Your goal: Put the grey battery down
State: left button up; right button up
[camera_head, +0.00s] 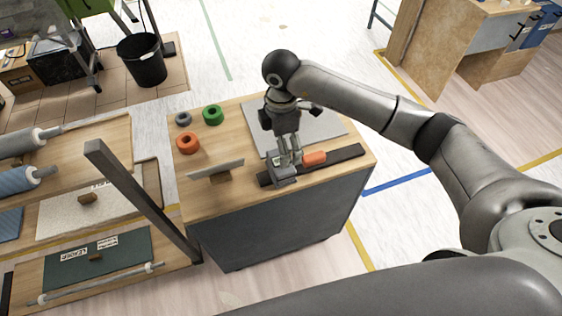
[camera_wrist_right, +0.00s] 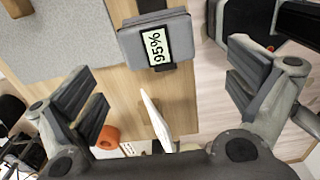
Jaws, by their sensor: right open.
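The grey battery (camera_head: 281,174) is on the wooden worktop near its front edge, at the left part of a long dark strip. I cannot tell whether it rests on the strip or beside it. In the right wrist view the battery (camera_wrist_right: 135,41) shows a display reading 95%. My right gripper (camera_head: 289,160) points down at the battery from above. In the wrist view its two fingers (camera_wrist_right: 172,95) are spread wide and hold nothing, and the battery shows beyond the gap between them. My left gripper is out of view.
An orange object (camera_head: 314,158) lies by the dark strip (camera_head: 345,154). A grey mat (camera_head: 325,123) lies behind. A thin upright plate (camera_head: 215,169) stands left, with orange (camera_head: 187,142), green (camera_head: 212,115) and grey (camera_head: 183,118) rings. A rack post (camera_head: 140,198) rises at the left.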

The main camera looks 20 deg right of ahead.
notch_tip(320, 180, down, 3)
jog(key=shift+f, duration=0.2)
jog(key=shift+f+p, duration=0.55)
jog(key=shift+p, duration=0.1)
notch_tip(320, 180, down, 4)
jog(key=shift+w+f+p, duration=0.15)
jog(key=shift+p, duration=0.4)
jog(key=shift+c, duration=0.3)
jog(key=c, duration=1.2)
jog(key=shift+w, duration=0.1)
jog(key=shift+c, duration=0.2)
